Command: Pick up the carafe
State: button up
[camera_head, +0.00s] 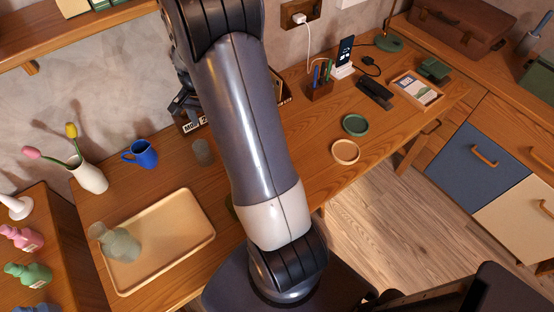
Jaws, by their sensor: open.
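The carafe (121,244) is a translucent grey-green vessel with a narrower neck. It appears to stand upright on the left part of a light wooden tray (190,247), its mouth towards the left in the picture. My gripper (180,108) shows only in part as dark pieces left of my arm, near the wall side of the desk. It is open, well above and right of the carafe in the picture, and not touching it. My arm hides part of the gripper and the middle of the desk.
A white vase with tulips (90,176), a blue mug (141,154) and a grey tumbler (202,151) stand behind the tray. Colored bottles (28,274) are on the left cabinet. A shelf (98,35) overhangs upper left. Green (355,125) and tan (345,151) coasters lie right.

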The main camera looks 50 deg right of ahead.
aim_at(119, 244)
jog(key=z, duration=1.3)
jog(key=u, duration=2.3)
jog(key=j+z, duration=0.15)
jog(key=k+j, duration=0.05)
